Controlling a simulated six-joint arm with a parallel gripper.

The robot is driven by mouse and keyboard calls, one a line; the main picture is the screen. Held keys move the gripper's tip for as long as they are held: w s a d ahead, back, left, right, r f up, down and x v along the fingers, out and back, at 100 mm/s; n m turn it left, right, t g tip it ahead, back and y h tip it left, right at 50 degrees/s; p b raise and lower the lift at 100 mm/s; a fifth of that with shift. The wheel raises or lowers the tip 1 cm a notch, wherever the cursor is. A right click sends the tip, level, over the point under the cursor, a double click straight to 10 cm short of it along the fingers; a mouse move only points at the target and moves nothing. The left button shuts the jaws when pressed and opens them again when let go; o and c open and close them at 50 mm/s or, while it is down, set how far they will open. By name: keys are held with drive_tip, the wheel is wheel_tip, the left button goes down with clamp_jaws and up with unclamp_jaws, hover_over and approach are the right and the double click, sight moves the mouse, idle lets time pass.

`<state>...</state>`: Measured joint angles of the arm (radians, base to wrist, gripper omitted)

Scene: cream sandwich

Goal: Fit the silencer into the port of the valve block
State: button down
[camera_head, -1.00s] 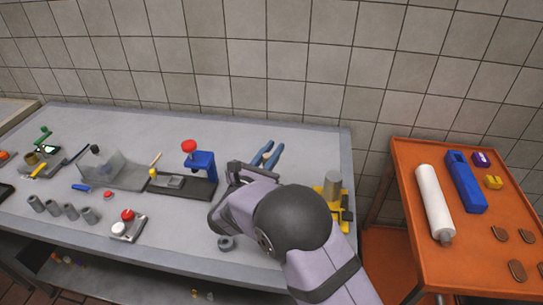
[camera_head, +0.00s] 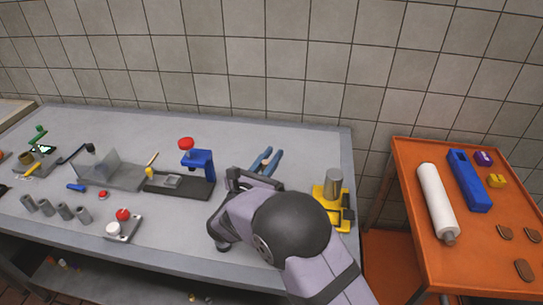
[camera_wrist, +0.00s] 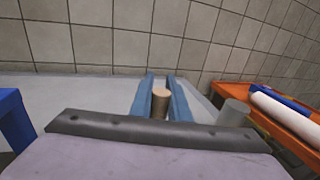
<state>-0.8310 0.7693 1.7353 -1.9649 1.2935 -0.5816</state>
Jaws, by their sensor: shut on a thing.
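My gripper (camera_head: 266,160) points toward the back of the grey workbench, its two blue fingers reaching out past the dark wrist. In the wrist view a tan, round-ended cylinder (camera_wrist: 160,103), which looks like the silencer, sits between the blue fingers, and they are shut on it. The head view does not show it clearly. I cannot pick out the valve block for certain. A yellow fixture (camera_head: 323,196) with an upright grey cylinder (camera_head: 334,183) stands to the right of my gripper; the cylinder also shows in the wrist view (camera_wrist: 234,113).
A blue clamp (camera_head: 202,164) with a red knob stands left of my gripper on a dark base (camera_head: 190,191). A button box (camera_head: 123,230) and several grey tubes (camera_head: 63,211) lie farther left. An orange side table (camera_head: 415,165) holds a white roll (camera_head: 435,200) and a blue block (camera_head: 467,182).

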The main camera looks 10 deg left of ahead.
drive_tip(key=shift+f+b, duration=0.85)
drive_tip(key=shift+f, duration=0.5)
drive_tip(key=shift+f+b, duration=1.2)
drive_tip(key=shift+b, duration=0.35)
idle(1.4)
drive_tip(key=shift+r, duration=0.2)
drive_tip(key=shift+r+p, duration=0.5)
drive_tip(key=shift+r, duration=0.1)
idle(0.3)
drive_tip(key=shift+b, duration=0.4)
idle(1.5)
drive_tip(key=shift+f+b, duration=0.5)
drive_tip(key=shift+f, duration=0.05)
